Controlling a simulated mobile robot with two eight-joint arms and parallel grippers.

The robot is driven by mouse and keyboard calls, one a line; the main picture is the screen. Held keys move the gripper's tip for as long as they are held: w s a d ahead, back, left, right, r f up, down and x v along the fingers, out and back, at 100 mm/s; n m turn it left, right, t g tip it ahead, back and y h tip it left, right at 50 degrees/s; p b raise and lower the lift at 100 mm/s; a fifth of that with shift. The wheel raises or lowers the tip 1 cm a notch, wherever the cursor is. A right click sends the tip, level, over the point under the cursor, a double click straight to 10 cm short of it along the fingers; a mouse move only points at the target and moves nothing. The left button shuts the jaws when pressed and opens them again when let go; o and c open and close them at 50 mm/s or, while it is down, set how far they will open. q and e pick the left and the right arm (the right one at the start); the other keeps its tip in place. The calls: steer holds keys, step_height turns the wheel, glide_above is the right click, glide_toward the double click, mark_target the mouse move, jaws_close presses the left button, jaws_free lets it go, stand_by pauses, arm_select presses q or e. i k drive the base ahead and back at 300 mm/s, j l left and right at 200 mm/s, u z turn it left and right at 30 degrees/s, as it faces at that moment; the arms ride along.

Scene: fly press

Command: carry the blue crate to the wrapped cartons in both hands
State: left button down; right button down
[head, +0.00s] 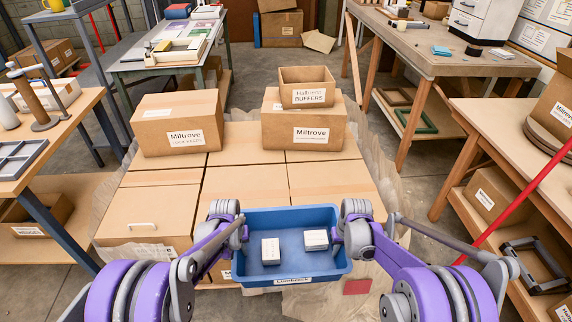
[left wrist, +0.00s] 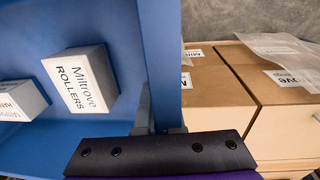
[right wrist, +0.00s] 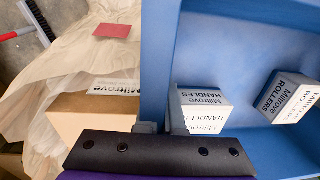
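The blue crate (head: 290,265) hangs level between my two hands in the head view, at the near edge of the wrapped cartons (head: 240,185). It holds two small white boxes, a rollers box (left wrist: 82,80) and a handles box (right wrist: 200,108). My left gripper (head: 243,232) is shut on the crate's left wall; in the left wrist view its fingers (left wrist: 158,128) straddle the blue rim. My right gripper (head: 337,232) is shut on the right wall, with its fingers (right wrist: 163,128) at the rim in the right wrist view. The crate hides part of the nearest cartons.
Two larger cartons, one at left (head: 178,125) and one at right (head: 300,128), stand on the far part of the stack. A small open box (head: 307,88) sits on the right one. The front row's top is bare. Workbenches (head: 62,125) flank both sides.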

mark_target(291, 198)
steer(key=i, duration=1)
